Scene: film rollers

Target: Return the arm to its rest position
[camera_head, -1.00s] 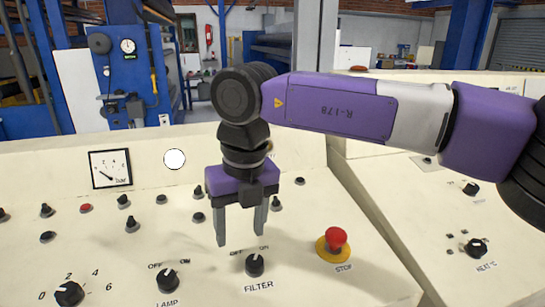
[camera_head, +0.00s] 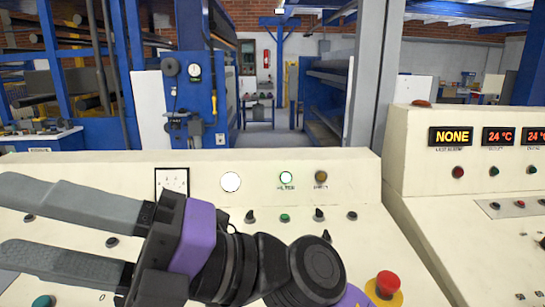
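My gripper (camera_head: 12,222) is in the lower left of the head view, close to the camera and above the cream control panel (camera_head: 95,170). Its two grey fingers point left and stand apart with nothing between them. The purple gripper body (camera_head: 195,238) and black wrist joints lie to their right. My arm folds low across the front, and most of it is below the picture.
A red stop button (camera_head: 387,284) stands just right of my arm. Blue machines (camera_head: 180,75) stand behind, with free space above the panel.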

